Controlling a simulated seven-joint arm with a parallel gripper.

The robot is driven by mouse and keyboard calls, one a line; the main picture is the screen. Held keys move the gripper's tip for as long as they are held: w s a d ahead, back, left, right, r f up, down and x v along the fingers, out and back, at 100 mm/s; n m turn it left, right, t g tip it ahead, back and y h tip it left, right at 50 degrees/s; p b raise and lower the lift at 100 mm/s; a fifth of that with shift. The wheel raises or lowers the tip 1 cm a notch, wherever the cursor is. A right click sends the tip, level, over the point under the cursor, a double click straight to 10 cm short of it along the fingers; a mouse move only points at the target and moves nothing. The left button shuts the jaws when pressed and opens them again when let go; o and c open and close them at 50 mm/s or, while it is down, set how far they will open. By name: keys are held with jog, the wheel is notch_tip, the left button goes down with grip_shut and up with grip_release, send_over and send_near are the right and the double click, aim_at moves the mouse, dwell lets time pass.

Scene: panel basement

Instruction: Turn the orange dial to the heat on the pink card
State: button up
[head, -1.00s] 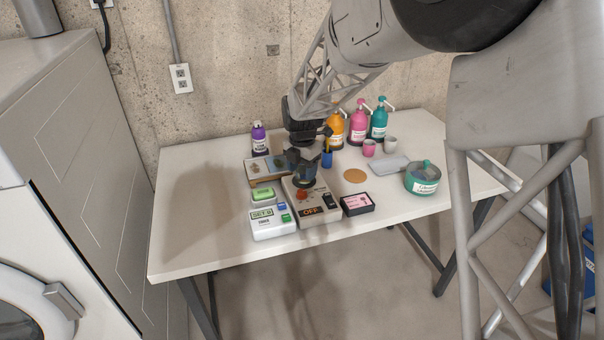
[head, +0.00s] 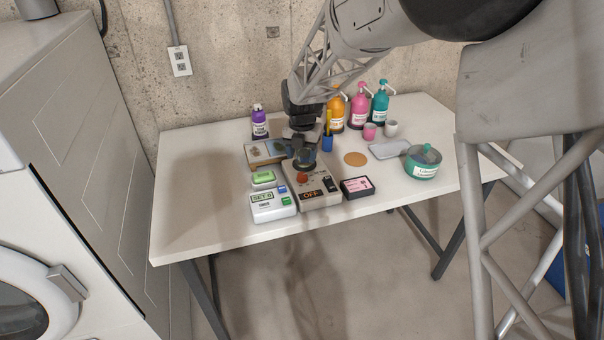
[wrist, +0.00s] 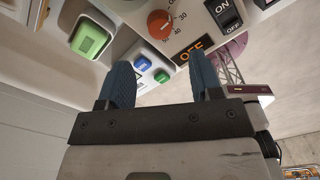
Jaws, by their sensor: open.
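The orange dial (head: 303,178) sits on a beige hotplate unit (head: 322,201) on the table; in the wrist view the dial (wrist: 160,24) has a printed scale around it, with 30 and 40 readable. The unit's display reads OFF, and a black rocker switch (wrist: 226,12) is beside it. The pink card (head: 357,185) lies on a black box right of the unit; its text is too small to read. My gripper (wrist: 164,72) is open and empty; in the head view it (head: 304,161) is just behind and above the dial, apart from it.
A white scale-like device (head: 272,207) and a green-topped block (head: 263,179) stand close left of the unit. Behind are a blue cup (head: 327,143) with a yellow item and several pump bottles (head: 359,106). A teal pot (head: 423,163) stands right. The table's left part is clear.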

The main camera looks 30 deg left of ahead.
aim_at(302, 175)
jog(key=shift+f, duration=3.9)
jog(key=shift+c, duration=0.4)
jog(key=c, duration=0.8)
jog(key=shift+c, duration=0.2)
jog(key=shift+m, duration=2.9)
jog(key=o, duration=0.9)
